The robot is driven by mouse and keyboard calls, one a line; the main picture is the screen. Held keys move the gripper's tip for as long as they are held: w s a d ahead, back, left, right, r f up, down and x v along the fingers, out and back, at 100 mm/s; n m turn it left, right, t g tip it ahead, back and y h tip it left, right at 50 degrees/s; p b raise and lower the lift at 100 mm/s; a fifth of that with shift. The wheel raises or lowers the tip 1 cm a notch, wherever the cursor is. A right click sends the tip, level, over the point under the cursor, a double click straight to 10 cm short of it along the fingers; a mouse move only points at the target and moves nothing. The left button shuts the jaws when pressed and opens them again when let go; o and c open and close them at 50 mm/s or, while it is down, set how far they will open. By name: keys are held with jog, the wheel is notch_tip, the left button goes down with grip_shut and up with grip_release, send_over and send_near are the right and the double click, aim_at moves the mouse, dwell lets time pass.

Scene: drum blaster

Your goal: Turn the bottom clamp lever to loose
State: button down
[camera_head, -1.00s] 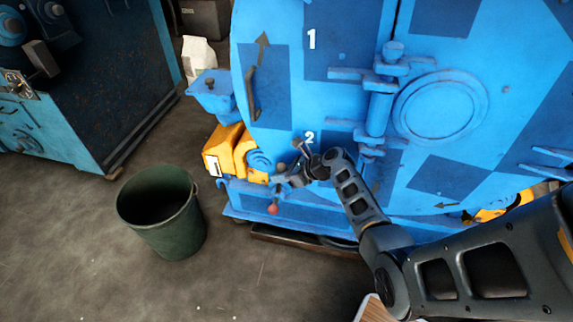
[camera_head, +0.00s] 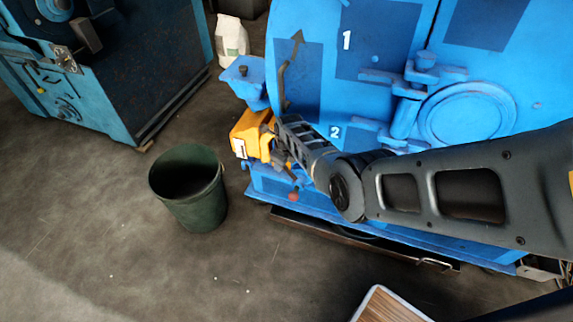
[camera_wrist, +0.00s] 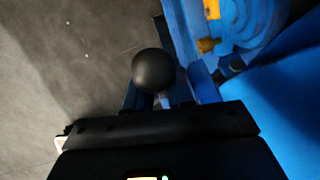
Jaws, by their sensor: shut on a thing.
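The blue drum machine (camera_head: 330,35) fills the upper right of the head view. In the wrist view a dark ball knob (camera_wrist: 154,70) stands just beyond my gripper (camera_wrist: 165,100), with a short stem below it between the jaws. I take this to be the clamp lever; my gripper is shut on its stem. In the head view my arm reaches to the machine's lower left corner, and its links mostly hide the gripper and lever. A small red knob (camera_head: 293,196) hangs just below there. Whether the lever is tight or loose cannot be told.
A yellow part (camera_head: 250,132) sits on the machine's left side, close to my arm. A green bin (camera_head: 188,190) stands on the floor to the left. Another blue machine (camera_head: 110,75) is at upper left. The floor in front is mostly clear.

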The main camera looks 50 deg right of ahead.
jog(key=shift+w+a+g+b, duration=0.1)
jog(key=shift+w+g+b, duration=0.2)
jog(key=shift+w+b, duration=0.35)
jog(key=shift+w, duration=0.15)
jog(key=c, duration=1.2)
grip_release()
jog(key=shift+o, duration=0.6)
jog(key=shift+f, duration=0.15)
jog(key=shift+s, duration=0.2)
notch_tip(320, 180, up, 8)
jog(key=s+p, duration=0.1)
jog(key=p, duration=0.3)
jog(key=shift+a+f, duration=0.15)
jog(key=shift+a, duration=0.25)
